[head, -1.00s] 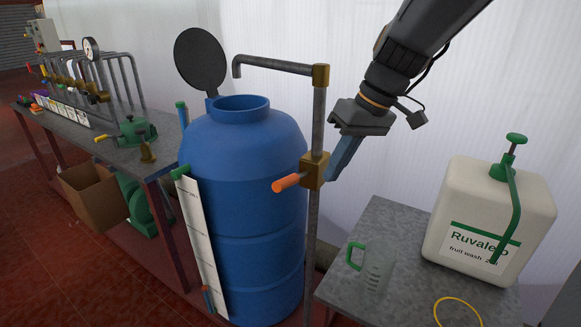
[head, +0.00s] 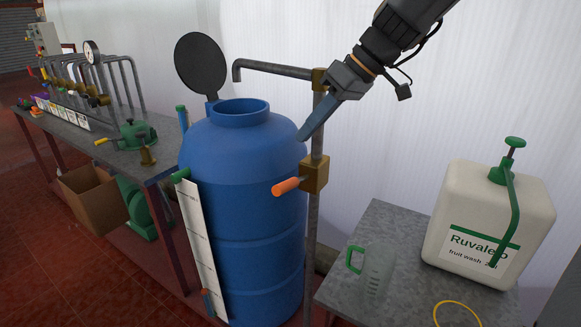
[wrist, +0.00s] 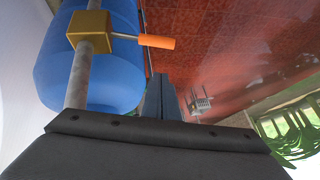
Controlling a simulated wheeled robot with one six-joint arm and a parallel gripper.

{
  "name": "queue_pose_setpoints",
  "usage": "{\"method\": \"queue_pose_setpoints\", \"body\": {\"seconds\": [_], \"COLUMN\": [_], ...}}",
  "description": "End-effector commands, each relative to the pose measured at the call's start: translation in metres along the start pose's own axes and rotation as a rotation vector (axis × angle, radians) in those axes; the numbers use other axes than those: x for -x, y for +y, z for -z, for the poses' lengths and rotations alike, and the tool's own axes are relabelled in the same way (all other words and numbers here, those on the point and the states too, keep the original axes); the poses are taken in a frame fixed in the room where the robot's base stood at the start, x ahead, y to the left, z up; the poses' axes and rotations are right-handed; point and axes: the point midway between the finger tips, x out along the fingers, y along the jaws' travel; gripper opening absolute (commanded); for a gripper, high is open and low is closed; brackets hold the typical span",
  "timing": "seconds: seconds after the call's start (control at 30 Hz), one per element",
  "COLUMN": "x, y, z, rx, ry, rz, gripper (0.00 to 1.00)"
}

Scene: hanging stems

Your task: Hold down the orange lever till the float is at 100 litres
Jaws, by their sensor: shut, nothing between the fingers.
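The orange lever (head: 286,186) sticks out to the left from a brass valve block (head: 314,174) on the upright pipe. The lever also shows in the wrist view (wrist: 157,41). My gripper (head: 301,138) is shut and empty, its blue fingers above the lever and apart from it, beside the barrel's shoulder. The blue barrel (head: 243,190) stands open under the pipe's spout (head: 237,72). A white gauge board (head: 199,245) runs down its left side, with a green piece (head: 181,175) at the top and a small orange and blue piece (head: 207,303) near the bottom. The gauge's marks are too small to read.
A grey table (head: 350,290) at right holds a clear jug (head: 375,275) with a green handle and a white Ruvalejo canister (head: 487,220). A bench (head: 95,140) with pipes stands at left, near a cardboard box (head: 92,196). The round black lid (head: 201,67) stands behind the barrel.

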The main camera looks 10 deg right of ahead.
Motion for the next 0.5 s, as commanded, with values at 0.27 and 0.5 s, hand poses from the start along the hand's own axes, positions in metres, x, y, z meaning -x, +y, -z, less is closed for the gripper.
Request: {"method": "queue_pose_setpoints", "body": {"seconds": [0.27, 0.5], "x": [-0.056, -0.086], "y": [-0.002, -0.001], "z": [0.0, -0.017], "rx": [-0.002, -0.004], "ry": [-0.004, -0.002], "rz": [0.005, 0.001], "gripper": [0.0, 0.0]}}
